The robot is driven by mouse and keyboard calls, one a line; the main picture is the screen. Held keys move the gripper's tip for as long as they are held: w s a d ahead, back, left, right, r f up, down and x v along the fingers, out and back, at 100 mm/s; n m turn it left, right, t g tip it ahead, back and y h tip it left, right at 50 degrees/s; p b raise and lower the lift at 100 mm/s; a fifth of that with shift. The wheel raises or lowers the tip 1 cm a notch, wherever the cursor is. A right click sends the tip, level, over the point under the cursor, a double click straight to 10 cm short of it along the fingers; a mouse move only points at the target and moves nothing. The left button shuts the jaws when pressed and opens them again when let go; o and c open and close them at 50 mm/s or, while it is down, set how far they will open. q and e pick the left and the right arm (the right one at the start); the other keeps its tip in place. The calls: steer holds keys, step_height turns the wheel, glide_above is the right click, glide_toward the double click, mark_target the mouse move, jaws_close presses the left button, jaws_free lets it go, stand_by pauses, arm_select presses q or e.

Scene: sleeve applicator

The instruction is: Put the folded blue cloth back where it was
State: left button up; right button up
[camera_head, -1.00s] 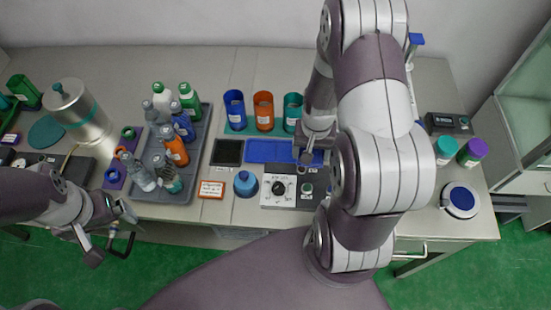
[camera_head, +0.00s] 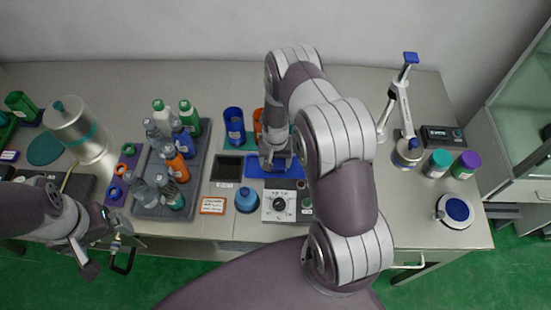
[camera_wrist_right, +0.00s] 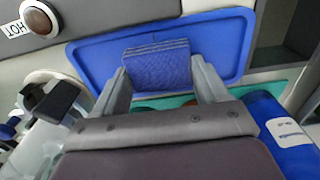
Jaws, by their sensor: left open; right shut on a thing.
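The folded blue cloth (camera_wrist_right: 160,66) is held between the two fingers of my right gripper (camera_wrist_right: 161,82) in the right wrist view, its layered edge showing. It is over the blue tray (camera_wrist_right: 95,45), which has a raised rim; I cannot tell whether cloth and tray touch. In the head view my right gripper (camera_head: 275,163) is above the blue tray (camera_head: 256,172), and the cloth is not clearly seen there. My left gripper (camera_head: 117,243) is open and empty, off the front left edge of the table.
A blue cup (camera_head: 234,127) and an orange cup (camera_head: 258,122) stand behind the tray. A grey crate (camera_head: 152,208) of several bottles is to the left. A dark square tray (camera_head: 228,167) lies beside the blue tray.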

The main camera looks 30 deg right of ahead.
steer(key=shift+s+f, duration=0.1)
steer(key=shift+f, duration=0.05)
steer(key=o, duration=1)
steer(key=shift+o, duration=0.2)
